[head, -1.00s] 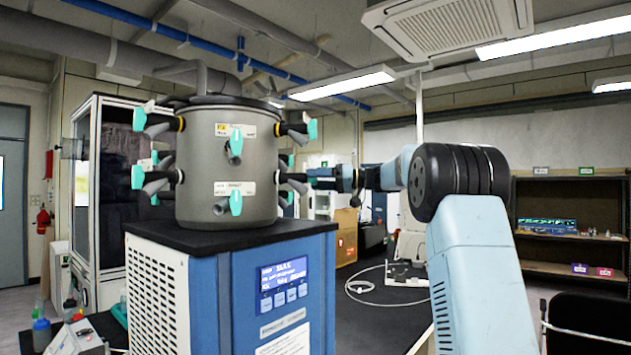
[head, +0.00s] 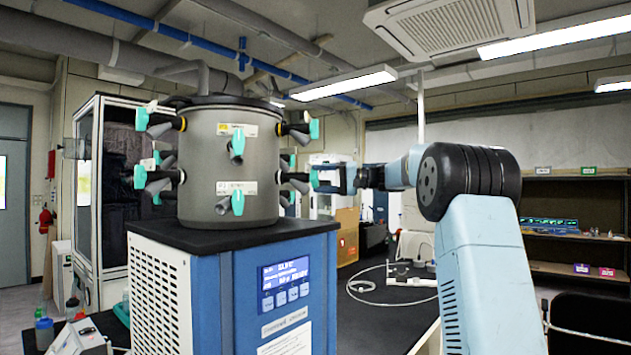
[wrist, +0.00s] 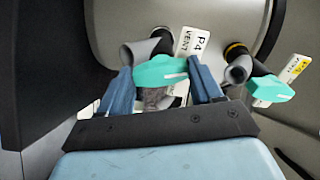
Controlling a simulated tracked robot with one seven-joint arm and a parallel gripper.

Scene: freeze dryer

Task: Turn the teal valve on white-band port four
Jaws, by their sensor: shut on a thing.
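The freeze dryer's grey drum (head: 205,150) carries several ports with teal valves. In the wrist view, a teal valve (wrist: 160,71) sits beside the white label reading P4 VENT (wrist: 192,42). My gripper (wrist: 165,82) is shut on this valve, with one blue finger at each end of its handle. The handle lies roughly crosswise in the wrist picture. In the head view, my gripper (head: 319,179) is at the drum's right side, and the teal valve (head: 314,179) shows only in part there. The port's band is hidden in the wrist view.
A neighbouring teal valve (wrist: 270,88) on a yellow-banded port is close to the right of my gripper in the wrist view. Another teal valve (head: 314,128) is above my gripper in the head view. The blue cabinet (head: 290,270) stands below the drum.

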